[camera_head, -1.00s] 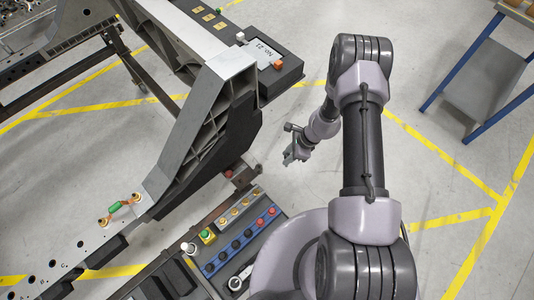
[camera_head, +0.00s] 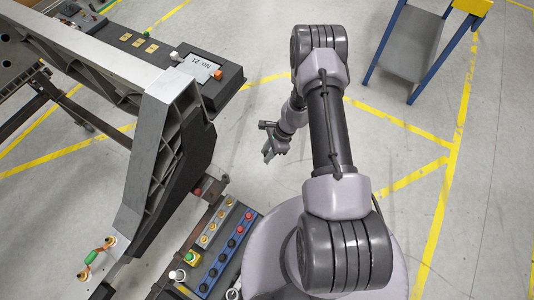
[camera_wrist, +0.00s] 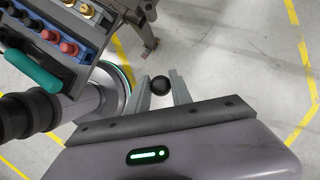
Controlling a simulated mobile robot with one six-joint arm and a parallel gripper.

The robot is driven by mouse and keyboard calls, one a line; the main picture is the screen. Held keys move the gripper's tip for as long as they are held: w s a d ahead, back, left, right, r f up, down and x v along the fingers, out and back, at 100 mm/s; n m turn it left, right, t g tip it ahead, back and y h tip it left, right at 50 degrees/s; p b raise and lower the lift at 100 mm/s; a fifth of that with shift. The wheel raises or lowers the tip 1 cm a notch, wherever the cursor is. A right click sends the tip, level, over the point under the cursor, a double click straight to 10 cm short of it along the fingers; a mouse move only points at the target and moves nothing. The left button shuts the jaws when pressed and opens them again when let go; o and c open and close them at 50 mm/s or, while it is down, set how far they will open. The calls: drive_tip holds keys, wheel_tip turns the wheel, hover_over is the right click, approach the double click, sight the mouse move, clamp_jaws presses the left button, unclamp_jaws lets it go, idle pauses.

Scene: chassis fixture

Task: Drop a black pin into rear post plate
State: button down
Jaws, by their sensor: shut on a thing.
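My gripper (camera_head: 267,154) hangs over bare floor, right of the grey chassis post. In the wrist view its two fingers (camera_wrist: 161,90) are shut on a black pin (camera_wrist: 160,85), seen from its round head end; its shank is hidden. I cannot tell which surface is the rear post plate. The gripper is apart from the chassis.
A blue pin rack (camera_head: 212,275) with black and red pins and a grey rack (camera_head: 213,228) with brass pins stand at the bottom. A No. 21 box (camera_head: 228,86) is behind. A blue-legged shelf (camera_head: 409,48) stands at upper right.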

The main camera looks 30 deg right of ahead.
drive_tip(key=shift+r+p, duration=1.75)
drive_tip(key=shift+r, duration=1.3)
drive_tip(key=shift+f, duration=0.15)
